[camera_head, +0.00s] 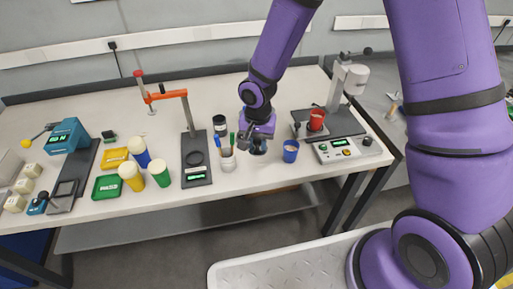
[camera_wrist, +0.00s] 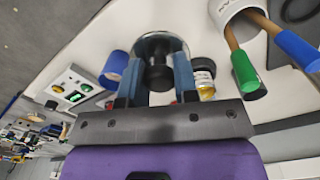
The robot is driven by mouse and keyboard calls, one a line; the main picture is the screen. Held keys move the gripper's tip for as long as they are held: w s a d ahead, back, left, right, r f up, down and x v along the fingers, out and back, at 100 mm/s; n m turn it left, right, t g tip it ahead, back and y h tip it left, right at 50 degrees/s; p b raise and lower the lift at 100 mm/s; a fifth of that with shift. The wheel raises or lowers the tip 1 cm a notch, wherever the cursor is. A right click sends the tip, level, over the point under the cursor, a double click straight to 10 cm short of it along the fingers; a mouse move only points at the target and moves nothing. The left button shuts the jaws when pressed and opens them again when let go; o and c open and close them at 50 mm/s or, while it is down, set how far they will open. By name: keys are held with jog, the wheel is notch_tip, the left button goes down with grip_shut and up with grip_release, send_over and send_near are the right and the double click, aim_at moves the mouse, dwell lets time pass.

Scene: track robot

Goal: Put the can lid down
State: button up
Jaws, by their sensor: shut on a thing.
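My gripper (camera_wrist: 157,76) is shut on the black knob of the can lid (camera_wrist: 160,42), a round, shiny disc with a dark knob. One blue finger stands on each side of the knob. In the head view my gripper (camera_head: 258,140) points down over the table, between the white brush cup and the blue cup. The lid shows there only as a small dark shape (camera_head: 258,150), partly hidden by the gripper. I cannot tell whether it touches the table. A jar with a black top (camera_head: 219,125) stands to the left and behind; it also shows in the wrist view (camera_wrist: 204,77).
The white cup (camera_head: 228,162) with brushes stands close on the left, the blue cup (camera_head: 290,151) on the right. The white table (camera_head: 262,178) is bare toward the front.

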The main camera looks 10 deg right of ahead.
jog(key=s+d+f, duration=0.2)
jog(key=s+f, duration=0.1)
jog(key=s, duration=0.3)
jog(key=s+d+f, duration=0.1)
jog(key=s+f, duration=0.2)
jog(key=s, duration=0.3)
send_over(258, 164)
jog(key=shift+f, duration=2.3)
jog(key=o, duration=0.9)
jog(key=shift+f, duration=0.15)
jog(key=shift+c, duration=0.2)
jog(key=shift+o, duration=0.3)
